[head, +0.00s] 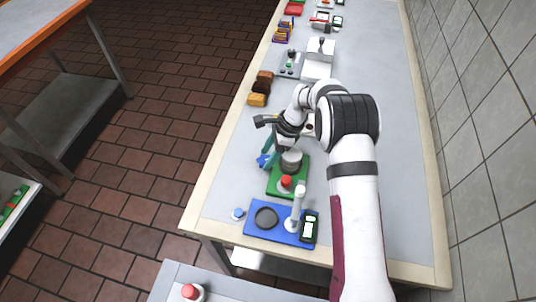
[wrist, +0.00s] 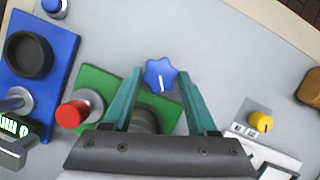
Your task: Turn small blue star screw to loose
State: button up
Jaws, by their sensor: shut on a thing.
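The small blue star screw (wrist: 160,73) sits between the two teal fingertips in the wrist view, and a white mark shows on its face. It also shows in the head view (head: 262,161), at the left edge of the green board (head: 275,185). My gripper (wrist: 160,78) is shut on the screw, one finger on each side. In the head view my gripper (head: 268,155) reaches down at the board's left side. The grey cylinder (head: 291,162) on the green board is partly hidden behind my gripper in the wrist view.
A red button (head: 286,182) stands on the green board. A blue board (head: 255,222) with a dark round dish, a grey post and a display lies nearer. A round blue knob (head: 238,214) is beside it. A yellow knob (wrist: 261,121) shows at the right in the wrist view. Bread pieces (head: 258,99) lie farther back.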

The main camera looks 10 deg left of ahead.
jog(key=shift+n, duration=0.4)
jog(key=o, duration=1.4)
jog(key=v, duration=1.5)
jog(key=shift+w+r, duration=0.2)
jog(key=shift+r, duration=0.2)
